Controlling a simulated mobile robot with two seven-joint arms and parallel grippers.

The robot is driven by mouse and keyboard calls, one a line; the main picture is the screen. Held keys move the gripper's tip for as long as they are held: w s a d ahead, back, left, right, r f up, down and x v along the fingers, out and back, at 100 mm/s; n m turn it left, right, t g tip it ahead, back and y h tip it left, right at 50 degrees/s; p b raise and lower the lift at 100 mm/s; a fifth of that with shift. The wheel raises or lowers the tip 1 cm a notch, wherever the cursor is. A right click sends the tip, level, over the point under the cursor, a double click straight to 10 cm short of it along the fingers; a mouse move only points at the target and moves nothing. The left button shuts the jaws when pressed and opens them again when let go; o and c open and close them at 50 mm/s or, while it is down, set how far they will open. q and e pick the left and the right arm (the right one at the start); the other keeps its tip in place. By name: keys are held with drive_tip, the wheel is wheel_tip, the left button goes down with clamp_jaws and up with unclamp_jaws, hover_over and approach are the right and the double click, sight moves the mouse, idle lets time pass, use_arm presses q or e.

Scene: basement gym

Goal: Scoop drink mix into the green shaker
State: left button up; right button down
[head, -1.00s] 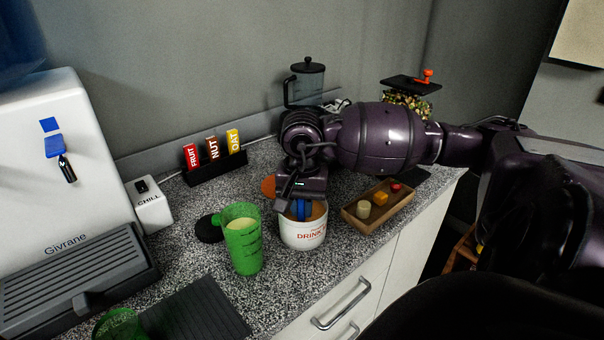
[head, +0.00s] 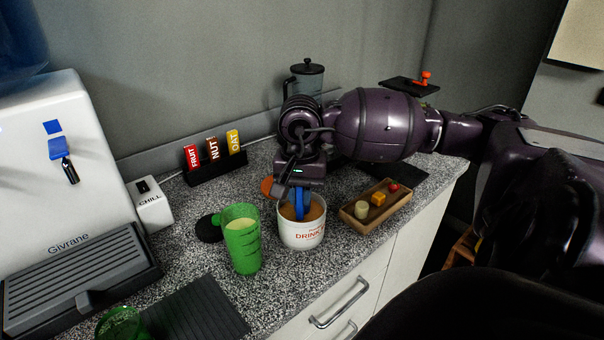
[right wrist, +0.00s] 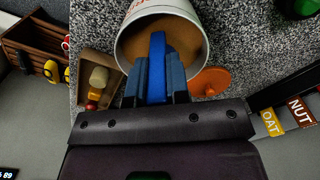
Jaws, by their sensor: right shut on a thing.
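The green shaker (head: 243,248) stands upright and open on the speckled counter, with pale content visible inside. To its right is the white drink mix tub (head: 303,238), open and holding tan powder (head: 316,208). My right gripper (head: 298,190) is over the tub, shut on a blue scoop (head: 300,206). In the right wrist view, the blue scoop (right wrist: 157,64) sits between the fingers (right wrist: 156,88) and points into the tub (right wrist: 130,42). The scoop's lower end is hidden, so I cannot tell its load. My left gripper is out of view.
A black lid (head: 208,228) lies left of the shaker and an orange lid (head: 267,187) behind the tub. A wooden tray (head: 352,217) with small blocks is to the right. A bar rack (head: 214,172) and a white dispenser (head: 60,170) stand left. Another green cup (head: 121,322) is at front left.

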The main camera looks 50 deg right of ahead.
drive_tip(key=shift+r, duration=0.95)
drive_tip(key=shift+r+p, duration=0.75)
drive_tip(key=shift+r, duration=1.25)
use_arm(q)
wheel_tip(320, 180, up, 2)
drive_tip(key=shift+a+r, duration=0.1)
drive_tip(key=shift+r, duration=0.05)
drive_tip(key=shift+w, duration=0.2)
